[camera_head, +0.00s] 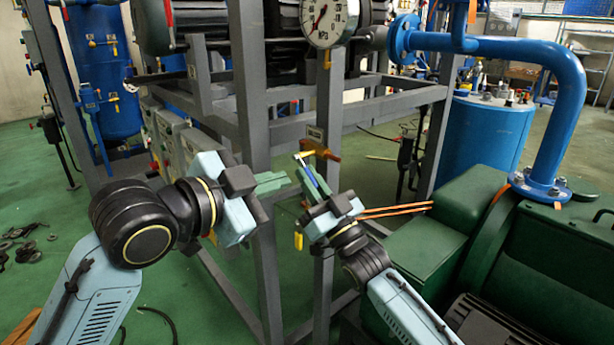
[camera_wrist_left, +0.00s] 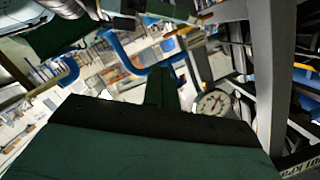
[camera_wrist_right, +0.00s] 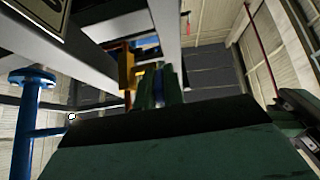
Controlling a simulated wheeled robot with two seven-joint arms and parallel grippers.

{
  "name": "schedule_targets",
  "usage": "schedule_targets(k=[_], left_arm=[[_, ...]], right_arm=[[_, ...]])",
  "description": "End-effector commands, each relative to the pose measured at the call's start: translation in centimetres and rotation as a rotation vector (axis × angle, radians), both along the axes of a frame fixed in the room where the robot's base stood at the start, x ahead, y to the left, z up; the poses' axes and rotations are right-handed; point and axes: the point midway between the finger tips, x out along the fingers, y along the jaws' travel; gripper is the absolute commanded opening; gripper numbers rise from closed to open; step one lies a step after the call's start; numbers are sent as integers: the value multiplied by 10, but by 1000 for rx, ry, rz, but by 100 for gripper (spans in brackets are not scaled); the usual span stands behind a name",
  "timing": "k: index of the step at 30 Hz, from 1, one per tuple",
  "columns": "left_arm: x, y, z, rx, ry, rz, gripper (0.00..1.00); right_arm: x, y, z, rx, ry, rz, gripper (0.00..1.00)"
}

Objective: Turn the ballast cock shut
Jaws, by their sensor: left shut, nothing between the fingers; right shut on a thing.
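The ballast cock (camera_head: 328,154) is a small brass-orange fitting on a grey frame post, below a small label plate (camera_head: 316,134). Its brass body also shows in the right wrist view (camera_wrist_right: 127,70). My right gripper (camera_head: 308,172) is at the cock, its green fingers shut on a thin blue piece (camera_head: 319,182) that looks like the cock's lever. The fingers hide part of it, and the blue also shows between them in the right wrist view (camera_wrist_right: 168,84). My left gripper (camera_head: 273,183) is shut and empty, left of the cock, in front of a grey post.
Grey frame posts (camera_head: 252,110) stand close around both grippers. A round dial gauge (camera_head: 330,20) is above the cock. A green pump housing (camera_head: 425,235) and a blue pipe (camera_head: 565,110) fill the right. Orange rods (camera_head: 398,210) run beside my right wrist.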

Motion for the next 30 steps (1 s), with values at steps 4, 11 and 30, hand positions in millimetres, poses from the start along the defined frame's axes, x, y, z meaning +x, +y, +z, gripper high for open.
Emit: schedule_targets(k=[4,11,30], left_arm=[[3,-2,8,38,-16,-13,0],[18,-19,5,41,-16,-17,0],[88,-60,-34,42,-16,-14,0]], right_arm=[[0,0,-1,-1,2,0,0],[0,0,-1,-1,2,0,0],[0,0,-1,-1,2,0,0]])
